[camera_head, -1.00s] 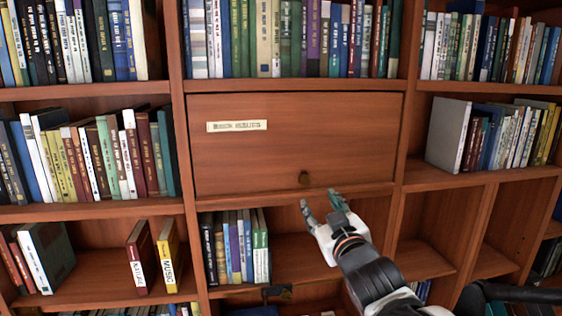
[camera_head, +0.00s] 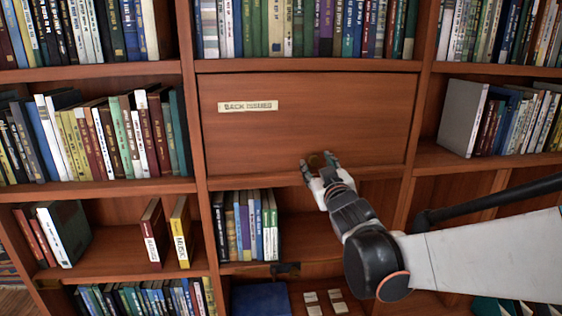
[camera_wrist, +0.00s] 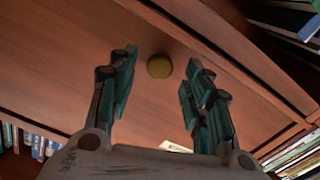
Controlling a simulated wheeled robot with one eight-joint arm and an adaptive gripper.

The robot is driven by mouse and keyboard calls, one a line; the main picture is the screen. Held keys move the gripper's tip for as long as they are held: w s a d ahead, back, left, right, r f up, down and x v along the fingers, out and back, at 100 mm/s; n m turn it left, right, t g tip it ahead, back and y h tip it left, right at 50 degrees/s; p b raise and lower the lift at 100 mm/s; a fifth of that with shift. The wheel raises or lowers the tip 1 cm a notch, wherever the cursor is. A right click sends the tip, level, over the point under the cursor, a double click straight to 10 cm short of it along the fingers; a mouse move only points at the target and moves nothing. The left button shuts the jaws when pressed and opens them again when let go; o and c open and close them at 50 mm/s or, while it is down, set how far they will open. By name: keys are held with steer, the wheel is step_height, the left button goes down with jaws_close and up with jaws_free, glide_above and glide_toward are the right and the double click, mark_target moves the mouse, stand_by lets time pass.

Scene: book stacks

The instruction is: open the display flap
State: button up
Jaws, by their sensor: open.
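The display flap (camera_head: 260,125) is a wooden panel with a "BACK ISSUES" label (camera_head: 248,106). It appears shut, flush in its shelf frame. Its round brass knob (camera_head: 316,160) is near the lower edge, partly hidden by my gripper in the head view. My gripper (camera_head: 320,163) is open at the knob, with its fingers in front of the flap. In the wrist view, the knob (camera_wrist: 159,66) shows between and just beyond the two green fingertips of my gripper (camera_wrist: 159,72). A gap is visible on each side, so nothing is held.
Book rows fill the shelves above and to both sides. Below the flap, a cubby holds several books (camera_head: 245,225) at its left, with free room at its right. A grey book (camera_head: 462,118) stands on the right shelf. Two labelled books (camera_head: 181,232) stand at lower left.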

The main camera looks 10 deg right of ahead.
steer(key=shift+w, duration=1.4)
jaws_close()
